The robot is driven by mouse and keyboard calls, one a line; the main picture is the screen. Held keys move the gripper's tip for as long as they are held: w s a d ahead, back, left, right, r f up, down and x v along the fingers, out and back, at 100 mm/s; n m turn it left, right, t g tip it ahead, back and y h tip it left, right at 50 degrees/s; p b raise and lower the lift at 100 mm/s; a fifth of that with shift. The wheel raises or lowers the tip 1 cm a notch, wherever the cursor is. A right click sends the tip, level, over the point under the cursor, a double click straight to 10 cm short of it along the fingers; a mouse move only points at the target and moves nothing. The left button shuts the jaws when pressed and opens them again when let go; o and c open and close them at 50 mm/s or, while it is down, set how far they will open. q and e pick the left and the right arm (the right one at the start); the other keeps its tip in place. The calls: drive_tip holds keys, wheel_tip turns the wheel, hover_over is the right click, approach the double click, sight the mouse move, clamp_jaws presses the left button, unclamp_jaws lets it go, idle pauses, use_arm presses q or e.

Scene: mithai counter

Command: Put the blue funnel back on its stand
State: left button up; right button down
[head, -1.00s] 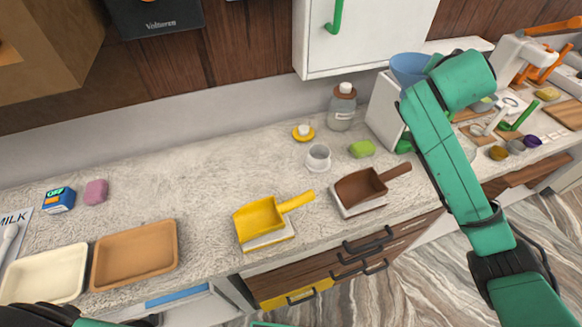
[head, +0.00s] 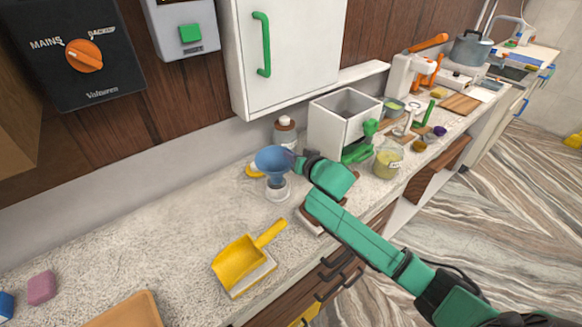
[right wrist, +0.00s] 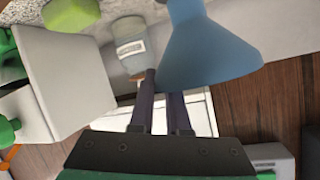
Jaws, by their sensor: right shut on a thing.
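The blue funnel (head: 273,158) is upright, wide mouth up and spout down, over the small white round stand (head: 278,193) on the counter. I cannot tell whether the spout tip is inside the stand or just above it. My right gripper (head: 299,163) is shut on the funnel at its rim, from the right side. In the right wrist view the funnel (right wrist: 208,50) shows large beside the two dark fingers (right wrist: 163,88); its spout runs out of the top edge and the stand is not seen. My left gripper is out of view.
An open white box (head: 335,135) stands right of the funnel, and a bottle (head: 285,131) is close behind it. A yellow scoop (head: 241,262) lies in front. A jar (head: 387,162) stands further right.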

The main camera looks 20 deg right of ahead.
wheel_tip(320, 180, down, 5)
drive_tip(key=shift+d+r, duration=0.1)
drive_tip(key=c, duration=0.9)
unclamp_jaws()
